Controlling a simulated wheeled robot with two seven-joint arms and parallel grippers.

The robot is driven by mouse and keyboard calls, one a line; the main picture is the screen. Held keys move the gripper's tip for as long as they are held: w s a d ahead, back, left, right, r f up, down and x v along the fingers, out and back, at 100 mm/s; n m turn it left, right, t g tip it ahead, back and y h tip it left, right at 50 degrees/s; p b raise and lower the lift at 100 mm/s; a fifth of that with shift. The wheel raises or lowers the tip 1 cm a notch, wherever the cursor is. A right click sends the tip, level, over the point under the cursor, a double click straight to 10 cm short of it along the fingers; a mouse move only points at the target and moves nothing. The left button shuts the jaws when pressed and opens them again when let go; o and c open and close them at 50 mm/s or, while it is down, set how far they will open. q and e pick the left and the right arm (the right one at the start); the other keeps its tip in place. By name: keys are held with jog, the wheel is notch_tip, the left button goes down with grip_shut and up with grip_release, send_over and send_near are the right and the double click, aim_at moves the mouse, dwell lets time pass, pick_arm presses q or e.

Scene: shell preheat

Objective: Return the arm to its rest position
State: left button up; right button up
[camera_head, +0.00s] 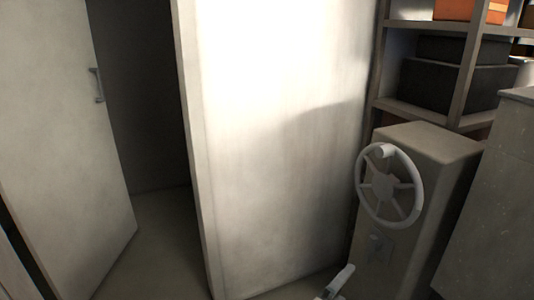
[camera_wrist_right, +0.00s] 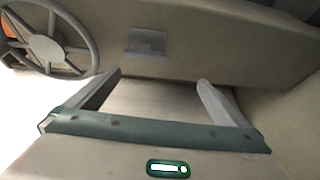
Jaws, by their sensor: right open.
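My right gripper (camera_head: 337,284) shows in part at the bottom edge of the head view, in front of the foot of the grey pedestal (camera_head: 435,155). In the right wrist view my right gripper (camera_wrist_right: 159,80) has its two fingers spread wide, with nothing between them. A pale spoked handwheel (camera_head: 381,187) is on the pedestal's face, above and right of the gripper. The handwheel also shows at the top left of the right wrist view (camera_wrist_right: 46,47), apart from the fingers. My left gripper is not seen.
A large pale door panel (camera_head: 275,150) stands left of the pedestal. Another door (camera_head: 65,140) with a handle (camera_head: 97,85) stands at the left, with a dark gap between them. Shelves with dark boxes (camera_head: 450,85) are behind the pedestal. A grey block (camera_head: 495,210) is at the right.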

jog(key=s+a+f+g+y+p, duration=0.2)
jog(key=s+f+y+p, duration=0.15)
jog(key=s+f, duration=0.55)
jog(key=s+a+f+g+y+p, duration=0.15)
jog(key=s+f+y, duration=0.35)
jog(key=f, duration=0.9)
pick_arm(q)
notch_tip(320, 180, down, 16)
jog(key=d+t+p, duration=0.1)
jog(key=p, duration=0.5)
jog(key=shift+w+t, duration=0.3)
pick_arm(e)
jog(key=s+a+f+m+g+y, duration=0.1)
jog(key=s+f+m+y, duration=0.1)
jog(key=s, duration=0.9)
jog(key=s+a+f+m+g+y, duration=0.1)
jog(key=s+f+m+g+y, duration=0.1)
jog(key=s, duration=0.9)
notch_tip(320, 180, down, 4)
jog(key=m+y, duration=0.1)
jog(key=m, duration=0.1)
jog(key=shift+m, duration=0.3)
